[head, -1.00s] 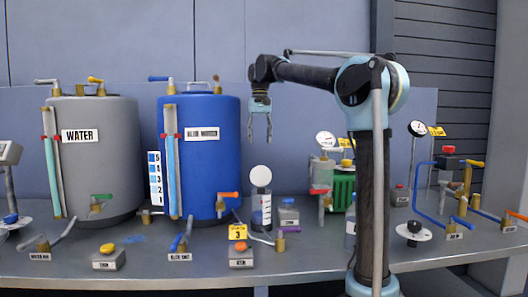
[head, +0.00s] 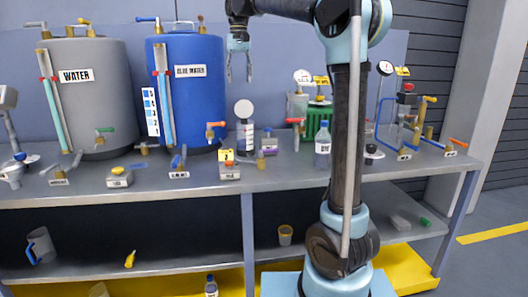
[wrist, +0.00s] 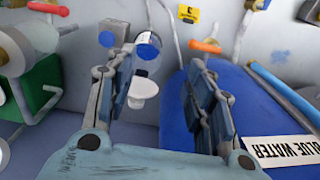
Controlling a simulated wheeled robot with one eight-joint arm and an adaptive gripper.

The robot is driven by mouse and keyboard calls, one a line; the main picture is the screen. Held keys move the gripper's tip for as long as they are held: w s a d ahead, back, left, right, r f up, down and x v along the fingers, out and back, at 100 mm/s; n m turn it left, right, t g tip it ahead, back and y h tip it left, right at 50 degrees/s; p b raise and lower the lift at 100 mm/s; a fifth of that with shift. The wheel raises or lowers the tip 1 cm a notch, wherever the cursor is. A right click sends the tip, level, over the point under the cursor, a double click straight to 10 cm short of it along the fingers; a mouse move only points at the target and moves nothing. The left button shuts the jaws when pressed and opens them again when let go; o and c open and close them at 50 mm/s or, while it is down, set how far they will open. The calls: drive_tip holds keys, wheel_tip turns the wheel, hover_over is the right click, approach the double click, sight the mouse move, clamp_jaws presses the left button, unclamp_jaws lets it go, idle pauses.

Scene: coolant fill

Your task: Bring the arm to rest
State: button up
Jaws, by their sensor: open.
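My gripper (head: 239,72) hangs fingers down from my raised arm, at the top of the head view. It is just right of the blue tank (head: 200,95) and above the bench. Its fingers are apart and nothing is between them. In the wrist view my gripper (wrist: 165,90) shows open, with the blue tank (wrist: 175,130) and its "BLUE WATER" label to the right and a green block (wrist: 45,85) to the left. It touches none of these in the views.
The bench (head: 280,180) carries a grey "WATER" tank (head: 95,110), valves and gauges. A clear bottle (head: 322,146) stands on the bench near my arm. The lower shelf holds a grey jug (head: 41,245) and a cup (head: 285,235). Open floor (head: 495,215) lies at the right.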

drive_tip(key=s+d+f+t, duration=0.1)
drive_tip(key=s+d+f, duration=0.7)
drive_tip(key=d, duration=0.2)
drive_tip(key=s+d+f, duration=0.7)
drive_tip(key=d+f, duration=0.1)
drive_tip(key=d, duration=0.2)
drive_tip(key=s+d+f, duration=0.4)
drive_tip(key=s+f, duration=0.5)
drive_tip(key=f, duration=0.3)
drive_tip(key=s+d+f+m+t, duration=0.1)
drive_tip(key=s+d+f, duration=0.3)
drive_tip(key=s+f, duration=0.5)
wheel_tip(320, 180, down, 4)
drive_tip(key=shift+d+r+m, duration=0.1)
drive_tip(key=shift+d+m, duration=0.2)
drive_tip(key=shift+d, duration=0.1)
drive_tip(key=shift+w+f, duration=0.25)
drive_tip(key=shift+w, duration=0.2)
